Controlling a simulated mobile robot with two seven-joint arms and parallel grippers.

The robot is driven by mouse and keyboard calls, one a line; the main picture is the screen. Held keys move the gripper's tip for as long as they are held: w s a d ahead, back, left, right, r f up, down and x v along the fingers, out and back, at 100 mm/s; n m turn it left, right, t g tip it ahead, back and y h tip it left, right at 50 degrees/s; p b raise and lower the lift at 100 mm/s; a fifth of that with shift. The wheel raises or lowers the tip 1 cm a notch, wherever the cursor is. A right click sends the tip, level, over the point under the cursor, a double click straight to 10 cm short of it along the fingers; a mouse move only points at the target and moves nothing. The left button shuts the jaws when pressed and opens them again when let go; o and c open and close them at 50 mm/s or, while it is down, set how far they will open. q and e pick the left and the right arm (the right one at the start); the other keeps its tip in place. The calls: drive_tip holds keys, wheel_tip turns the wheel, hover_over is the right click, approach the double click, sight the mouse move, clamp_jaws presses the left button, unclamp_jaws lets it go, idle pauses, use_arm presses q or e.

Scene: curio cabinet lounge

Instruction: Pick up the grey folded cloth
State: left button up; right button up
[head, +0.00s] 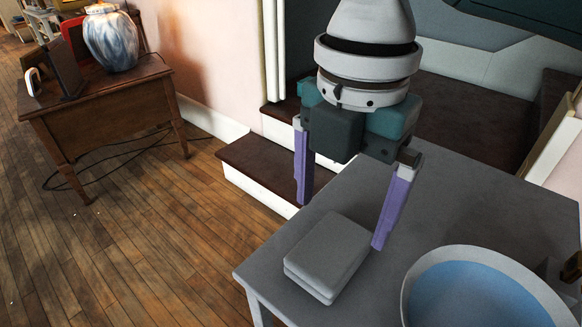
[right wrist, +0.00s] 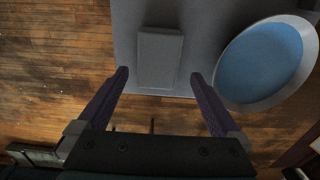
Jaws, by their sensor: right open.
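The grey folded cloth (head: 328,252) lies flat on the grey table (head: 440,190), near its left corner. In the right wrist view the cloth (right wrist: 160,58) lies ahead of the fingers, in line with the gap between them. My right gripper (head: 342,222) is open and empty, with its purple fingers spread wide above and behind the cloth in the head view. The right gripper also shows in the right wrist view (right wrist: 161,80). Nothing is between its fingers. My left gripper is not in view.
A white basin with a blue inside (head: 475,290) stands on the table right of the cloth. Dark-topped steps (head: 270,165) are behind the table. A wooden side table (head: 110,105) with a blue and white vase (head: 110,40) stands at the far left. The wooden floor between is mostly clear.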

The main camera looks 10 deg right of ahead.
sight(332, 245)
wheel_tip(332, 245, down, 7)
drive_tip(key=shift+a+f+b, duration=0.15)
drive_tip(key=shift+f+b, duration=0.05)
drive_tip(key=shift+b, duration=1)
drive_tip(key=shift+r, duration=0.1)
drive_tip(key=c, duration=1.2)
drive_tip(key=shift+o, duration=0.2)
drive_tip(key=shift+r, duration=0.1)
wheel_tip(332, 245, up, 20)
drive_tip(key=p, duration=0.6)
